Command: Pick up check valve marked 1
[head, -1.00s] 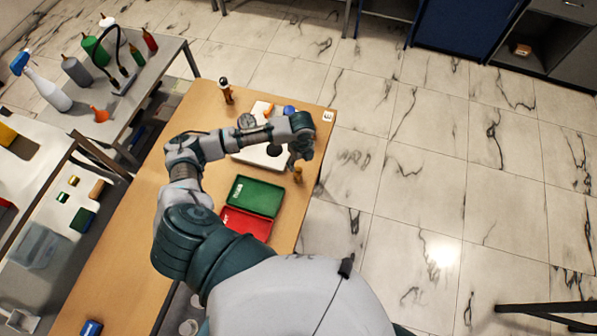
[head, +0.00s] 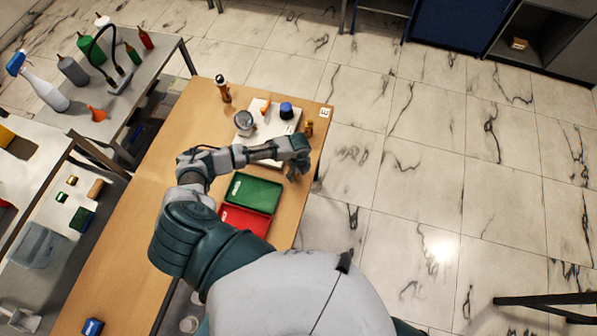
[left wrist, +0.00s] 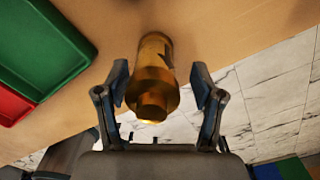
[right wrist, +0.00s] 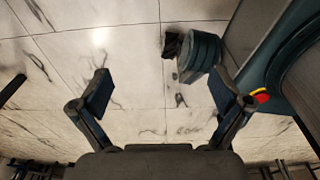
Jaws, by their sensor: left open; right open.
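A brass valve (left wrist: 153,75) stands near the table edge in the left wrist view, between the spread fingers of my left gripper (left wrist: 160,82). The gripper is open, with visible space beside the valve on both sides. No mark is readable on it. In the head view my left gripper (head: 297,174) is at the table's right edge beside the green tray and hides this valve. Another small brass fitting (head: 308,128) stands farther back near the same edge; its marking is unreadable. My right gripper (right wrist: 160,95) is open and empty above the floor.
A green tray (head: 254,193) and a red tray (head: 244,219) lie left of the gripper. A white board (head: 268,128) with a round gauge (head: 244,122) and a blue knob (head: 287,110) is behind. A dark-topped bottle (head: 223,90) stands at the back.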

